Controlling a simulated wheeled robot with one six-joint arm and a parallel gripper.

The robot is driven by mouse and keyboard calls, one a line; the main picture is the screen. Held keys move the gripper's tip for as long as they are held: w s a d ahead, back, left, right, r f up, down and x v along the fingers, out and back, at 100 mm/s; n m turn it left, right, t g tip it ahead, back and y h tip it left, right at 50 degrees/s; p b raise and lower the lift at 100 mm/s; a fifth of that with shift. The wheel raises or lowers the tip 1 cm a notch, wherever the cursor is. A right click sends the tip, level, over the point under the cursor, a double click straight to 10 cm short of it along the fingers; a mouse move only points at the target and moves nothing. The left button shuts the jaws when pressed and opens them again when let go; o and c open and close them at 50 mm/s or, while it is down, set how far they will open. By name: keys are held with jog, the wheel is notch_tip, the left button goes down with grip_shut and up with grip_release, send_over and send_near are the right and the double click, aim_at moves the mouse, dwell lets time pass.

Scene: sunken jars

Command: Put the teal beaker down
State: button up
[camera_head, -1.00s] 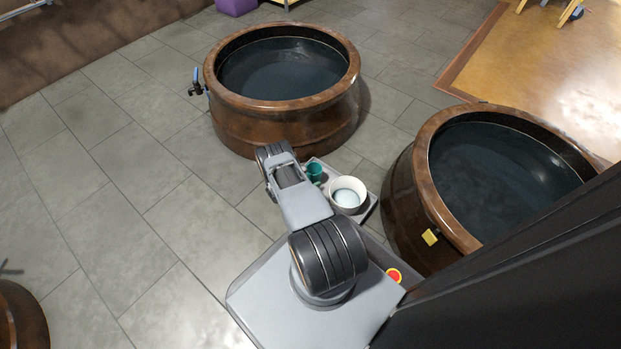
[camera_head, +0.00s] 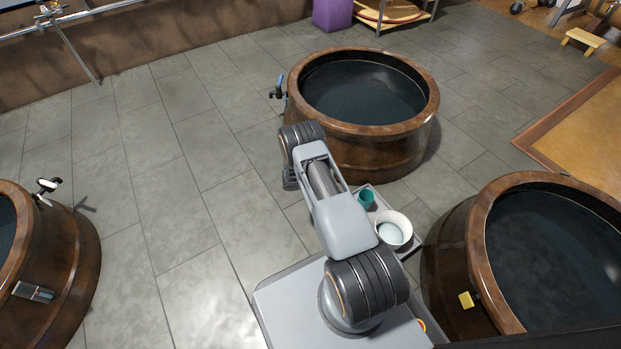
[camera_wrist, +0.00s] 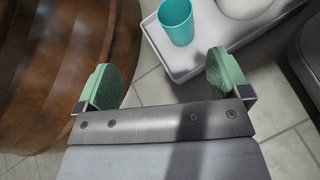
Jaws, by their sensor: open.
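The teal beaker (camera_head: 366,198) stands upright on a grey tray (camera_head: 412,250) beside a white bowl (camera_head: 394,230). In the wrist view the beaker (camera_wrist: 177,20) stands near the corner of the tray (camera_wrist: 190,68), with its open top showing. My gripper (camera_wrist: 160,82) is open, with its two green finger pads apart and nothing between them. The beaker is beyond the fingertips, clear of both. In the head view my arm hides the gripper.
A brown jar with dark liquid (camera_head: 360,150) stands just beyond the tray; its wall fills the left of the wrist view (camera_wrist: 60,60). Another jar (camera_head: 455,250) stands to the right, and one (camera_head: 75,260) at far left. The tiled floor (camera_head: 190,180) on the left is clear.

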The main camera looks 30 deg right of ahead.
jog(key=s+a+r+m+y, duration=0.1)
jog(key=a+r+m+y, duration=0.25)
jog(key=r, duration=0.85)
jog(key=s+a+r+m+y, duration=0.15)
jog(key=a+r+m, duration=0.25)
jog(key=r, duration=0.8)
jog(key=s+a+r+m+t+y, duration=0.5)
jog(key=s+a+r+y, duration=0.1)
jog(key=s+a+r, duration=0.6)
jog(key=shift+s+a+r+m+t+y, duration=0.3)
jog(key=shift+s+a+r+m+y, duration=0.1)
jog(key=shift+s+r, duration=0.4)
